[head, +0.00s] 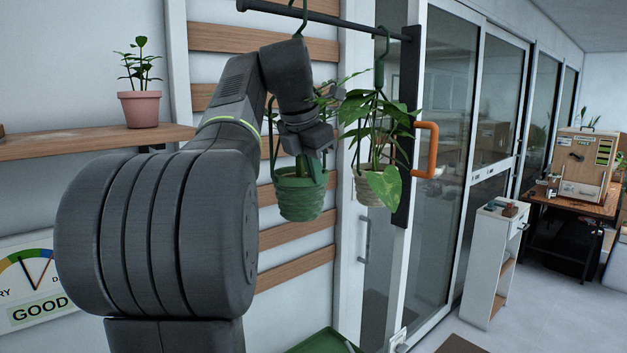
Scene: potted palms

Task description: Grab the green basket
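The green basket (301,200) is a ribbed hanging pot that hangs from a green hook on the dark rail, left of a second pot. My gripper (312,158) is in front of and just above its rim, pointing down, and covers part of its plant and hanger. I cannot tell whether the gripper touches the basket or whether its fingers are apart. A beige woven basket (370,190) with a leafy plant hangs close on the right.
The dark rail (330,17) runs above, with a dark post and an orange handle (427,150) to the right. A pink pot (140,108) stands on a wooden shelf (80,142) at left. A green tray (322,343) lies below. A white cart (492,262) stands farther right.

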